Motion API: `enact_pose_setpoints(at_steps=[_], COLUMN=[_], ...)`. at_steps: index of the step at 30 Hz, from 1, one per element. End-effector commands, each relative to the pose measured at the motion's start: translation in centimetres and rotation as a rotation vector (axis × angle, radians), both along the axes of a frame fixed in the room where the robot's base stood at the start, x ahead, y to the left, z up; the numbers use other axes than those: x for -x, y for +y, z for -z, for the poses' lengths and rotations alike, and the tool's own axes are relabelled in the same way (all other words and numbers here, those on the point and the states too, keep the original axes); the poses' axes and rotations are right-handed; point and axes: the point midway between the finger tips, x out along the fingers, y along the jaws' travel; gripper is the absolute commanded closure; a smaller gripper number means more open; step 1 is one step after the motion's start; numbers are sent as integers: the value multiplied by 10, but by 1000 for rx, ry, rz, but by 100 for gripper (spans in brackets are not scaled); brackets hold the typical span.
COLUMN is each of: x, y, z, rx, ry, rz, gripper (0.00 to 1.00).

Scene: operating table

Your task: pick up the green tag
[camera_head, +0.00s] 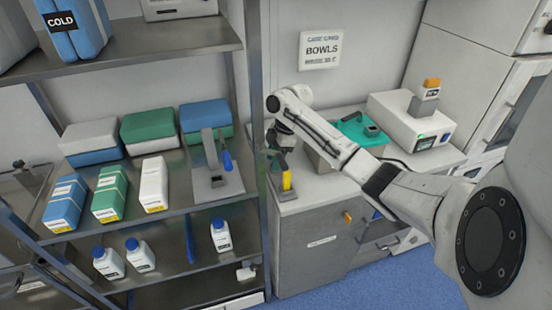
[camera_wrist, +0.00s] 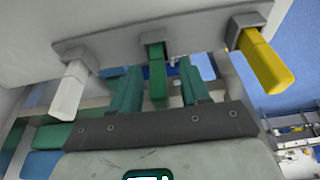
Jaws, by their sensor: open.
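In the wrist view, the green tag (camera_wrist: 158,85) hangs from a small grey clip on a light panel. It is the middle one of three tags, between a white tag (camera_wrist: 75,90) and a yellow tag (camera_wrist: 264,62). My gripper (camera_wrist: 159,72) is open, with one green finger on each side of the green tag. I cannot tell whether either finger touches it. In the head view, my gripper (camera_head: 273,150) is small at the counter's left end, close to the yellow tag (camera_head: 286,180). The green tag cannot be told apart from my fingers there.
A metal shelf rack (camera_head: 251,60) with boxes and bottles stands just left of my gripper. The counter (camera_head: 312,190) holds a teal-topped box (camera_head: 358,134) and a white device (camera_head: 400,120) to the right. A wall sign (camera_head: 320,50) is behind. Blue floor lies in front.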

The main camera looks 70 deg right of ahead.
Motion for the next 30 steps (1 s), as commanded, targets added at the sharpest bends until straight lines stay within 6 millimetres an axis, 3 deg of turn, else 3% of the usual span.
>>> enact_pose_setpoints(at_steps=[7,21,30], x=[-1,0,-1], y=[0,0,0], z=[2,1,1], rx=[1,1,1], ry=[-1,-1,-1], rz=[0,0,0], gripper=[54,99,100])
